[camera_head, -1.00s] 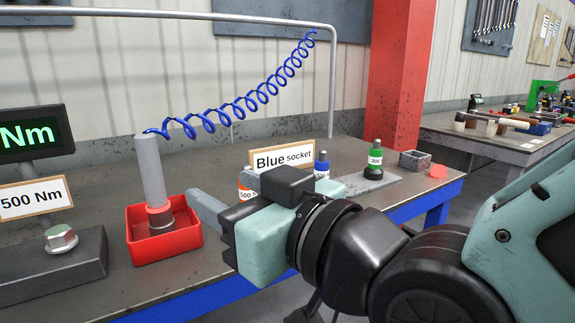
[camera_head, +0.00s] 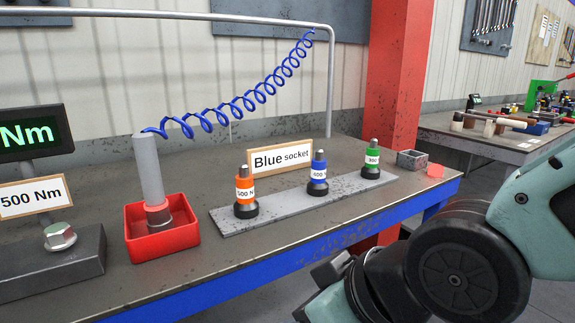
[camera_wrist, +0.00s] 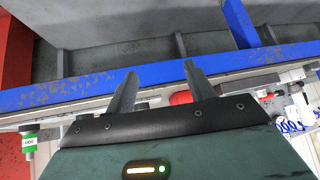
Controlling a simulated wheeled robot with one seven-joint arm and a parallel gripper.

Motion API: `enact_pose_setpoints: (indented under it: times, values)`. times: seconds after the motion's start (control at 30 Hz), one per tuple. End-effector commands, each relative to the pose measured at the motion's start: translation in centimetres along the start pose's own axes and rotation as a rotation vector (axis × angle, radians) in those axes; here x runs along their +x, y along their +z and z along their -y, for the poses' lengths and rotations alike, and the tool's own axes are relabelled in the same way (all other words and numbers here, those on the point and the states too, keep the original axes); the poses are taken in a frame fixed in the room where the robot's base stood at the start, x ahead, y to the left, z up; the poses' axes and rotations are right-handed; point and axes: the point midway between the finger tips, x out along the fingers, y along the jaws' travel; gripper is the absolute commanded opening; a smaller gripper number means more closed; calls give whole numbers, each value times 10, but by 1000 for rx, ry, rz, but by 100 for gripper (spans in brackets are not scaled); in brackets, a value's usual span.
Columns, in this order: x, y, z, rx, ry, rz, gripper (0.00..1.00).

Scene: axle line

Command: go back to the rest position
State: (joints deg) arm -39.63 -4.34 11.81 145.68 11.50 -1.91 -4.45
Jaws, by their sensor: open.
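My gripper (camera_wrist: 161,86) shows in the wrist view with its two fingers apart and nothing between them. In the head view my arm is folded low at the bottom right, in front of the workbench (camera_head: 315,222). The gripper's fingers are hidden there. On the bench, a grey plate (camera_head: 283,208) carries three upright sockets: orange (camera_head: 244,190), blue (camera_head: 319,172) and green (camera_head: 372,160). A grey tool (camera_head: 148,170) on a coiled blue hose stands in a red tray (camera_head: 168,245).
A "Blue socket" sign (camera_head: 282,158) stands behind the plate. A bolt block (camera_head: 50,275) and a torque display (camera_head: 30,134) are at the left. The bench's blue front edge (camera_wrist: 70,92) crosses the wrist view close beyond the fingers. A red post (camera_head: 400,75) rises behind.

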Motion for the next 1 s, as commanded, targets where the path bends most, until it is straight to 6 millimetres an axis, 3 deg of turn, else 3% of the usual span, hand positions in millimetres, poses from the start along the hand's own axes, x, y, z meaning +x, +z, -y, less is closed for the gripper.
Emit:
enact_pose_setpoints:
  times: [0.1,0.2,0.43,1.0]
  values:
    - [-8,44,-15,37,21,215,53]
    - [-19,75,-22,62,35,369,53]
    - [-52,129,-34,119,68,662,53]
    - [-150,47,-26,118,66,666,53]
